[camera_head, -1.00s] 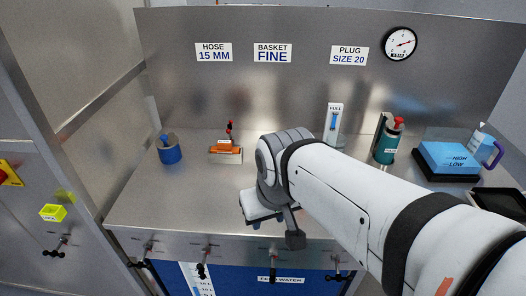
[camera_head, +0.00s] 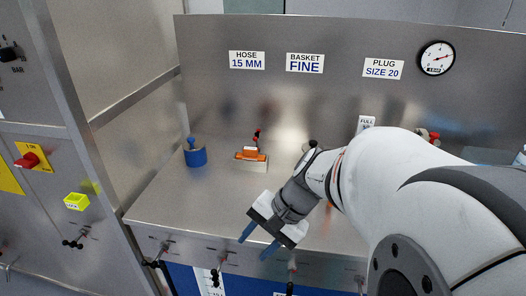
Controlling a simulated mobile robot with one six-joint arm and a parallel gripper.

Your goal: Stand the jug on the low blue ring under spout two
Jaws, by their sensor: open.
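My gripper (camera_head: 259,242) is open and empty, its two blue fingers pointing down and left over the front edge of the steel bench. No whole jug shows. A small pale piece (camera_head: 520,158) at the right picture edge, behind my arm, may be part of a jug, but I cannot tell. Several valve taps line the bench front, such as one tap (camera_head: 165,249) on the left. I cannot tell which one is spout two. No low blue ring can be made out; the floor under the taps is out of view.
A blue pot (camera_head: 195,158) and an orange-topped block (camera_head: 252,160) stand on the steel bench (camera_head: 185,210). A gauge (camera_head: 436,58) hangs on the back panel. A side cabinet with a yellow box (camera_head: 77,202) stands left. My arm hides the bench's right side.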

